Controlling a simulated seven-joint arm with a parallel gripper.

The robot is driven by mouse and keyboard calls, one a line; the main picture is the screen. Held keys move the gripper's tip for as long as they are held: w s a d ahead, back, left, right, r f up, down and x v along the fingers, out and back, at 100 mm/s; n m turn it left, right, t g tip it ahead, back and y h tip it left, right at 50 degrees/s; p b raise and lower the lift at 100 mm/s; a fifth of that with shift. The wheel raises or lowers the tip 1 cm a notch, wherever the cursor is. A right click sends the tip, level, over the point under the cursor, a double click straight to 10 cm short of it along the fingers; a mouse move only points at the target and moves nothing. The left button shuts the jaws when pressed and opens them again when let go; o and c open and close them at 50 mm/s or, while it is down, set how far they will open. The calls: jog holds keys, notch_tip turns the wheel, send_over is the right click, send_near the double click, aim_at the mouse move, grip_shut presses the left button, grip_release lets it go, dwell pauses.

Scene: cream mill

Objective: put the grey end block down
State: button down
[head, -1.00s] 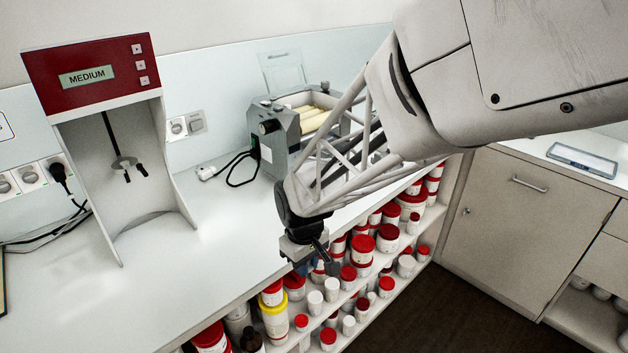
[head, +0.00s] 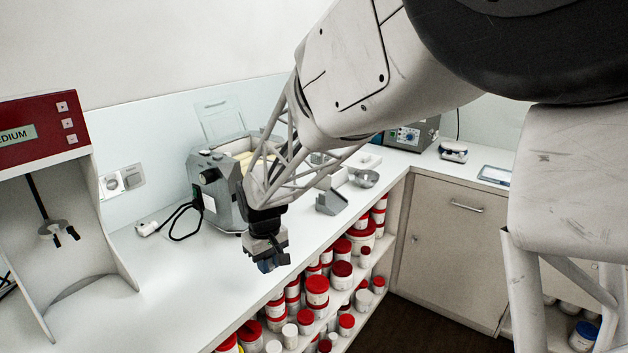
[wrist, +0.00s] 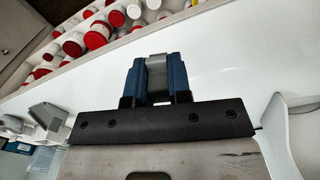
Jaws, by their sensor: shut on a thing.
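My gripper (head: 270,264) hangs over the front part of the white counter (head: 165,290), beside the grey mill (head: 212,190). In the wrist view its blue fingers (wrist: 157,80) are shut on the grey end block (wrist: 157,72), which shows as a narrow grey piece between them. In the head view the block is mostly hidden by the fingers and cannot be made out clearly. The mill has pale rollers on top and stands behind and left of my gripper; my arm covers its right side.
A grey tray-like piece (head: 331,202) and a metal bowl (head: 364,178) stand on the counter to the right. A red-topped stand (head: 45,130) is at left. Shelves of red-lidded jars (head: 317,290) lie below the counter edge.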

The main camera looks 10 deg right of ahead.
jog(key=w+d+r+m, duration=0.25)
jog(key=w+d, duration=0.75)
jog(key=w, duration=0.5)
jog(key=w+d+r+m, duration=0.2)
jog(key=w+d+r, duration=0.2)
jog(key=w+d, duration=0.8)
jog(key=w+d+f+n, duration=0.2)
jog(key=w+d+n, duration=0.1)
jog(key=w, duration=0.8)
jog(key=w+d+f+n, duration=0.2)
jog(key=w+d+n, duration=0.2)
jog(key=w, duration=0.7)
jog(key=shift+d+f, duration=0.4)
jog(key=shift+d, duration=0.2)
jog(key=shift+f, duration=3.15)
jog(key=shift+f, duration=1.9)
jog(key=shift+f, duration=0.1)
